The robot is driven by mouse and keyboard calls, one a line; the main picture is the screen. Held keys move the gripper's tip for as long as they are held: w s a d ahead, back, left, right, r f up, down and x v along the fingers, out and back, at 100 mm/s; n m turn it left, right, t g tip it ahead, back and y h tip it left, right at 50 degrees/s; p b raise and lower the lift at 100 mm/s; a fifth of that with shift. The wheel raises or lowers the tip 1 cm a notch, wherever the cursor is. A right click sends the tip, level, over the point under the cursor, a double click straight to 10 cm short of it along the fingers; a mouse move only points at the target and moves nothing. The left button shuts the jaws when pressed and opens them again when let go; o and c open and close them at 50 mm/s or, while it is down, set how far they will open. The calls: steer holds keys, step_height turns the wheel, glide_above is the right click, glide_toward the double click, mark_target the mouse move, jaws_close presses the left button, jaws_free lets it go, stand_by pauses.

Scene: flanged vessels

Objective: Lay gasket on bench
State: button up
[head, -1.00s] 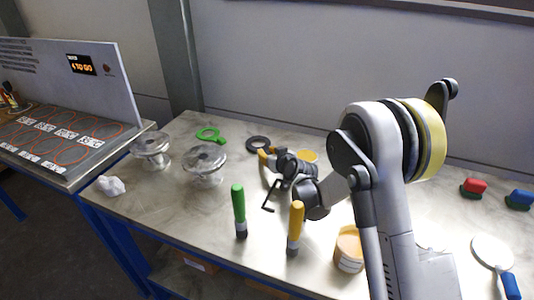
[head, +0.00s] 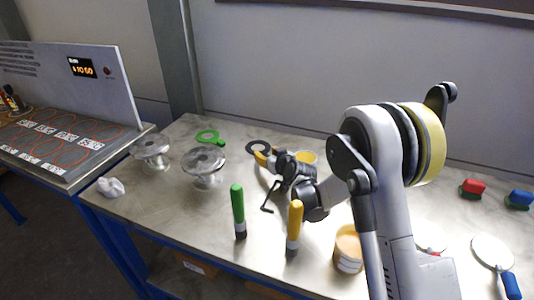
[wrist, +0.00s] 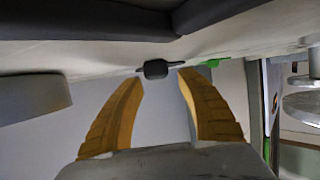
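A dark ring gasket (head: 259,146) is over the back of the bench (head: 160,210), right at the tips of my gripper. The wrist view shows a dark piece (wrist: 156,69), seen edge-on, just beyond the fingertips; it looks like the gasket's tab. My gripper (wrist: 160,78) has its yellow fingers spread, with a gap between the tips and the dark piece. In the head view my gripper (head: 263,157) partly overlaps the ring's near edge. I cannot tell exactly how the ring rests on the bench.
A green ring with a tab (head: 209,137) lies left of the gasket. Two flanged vessels (head: 204,167) (head: 151,151) stand to the left. Green (head: 238,211) and yellow (head: 294,228) handled tools and an orange tub (head: 348,249) stand in front. A black hex key (head: 268,199) lies nearby.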

steer(key=shift+s+f, duration=0.25)
steer(key=shift+f, duration=0.25)
steer(key=shift+s+f, duration=0.25)
steer(key=shift+f, duration=0.25)
steer(key=v, duration=0.4)
steer(key=r+v, duration=0.1)
steer(key=v, duration=0.3)
steer(key=r+v, duration=0.1)
steer(key=v, duration=0.3)
steer(key=shift+w, duration=0.4)
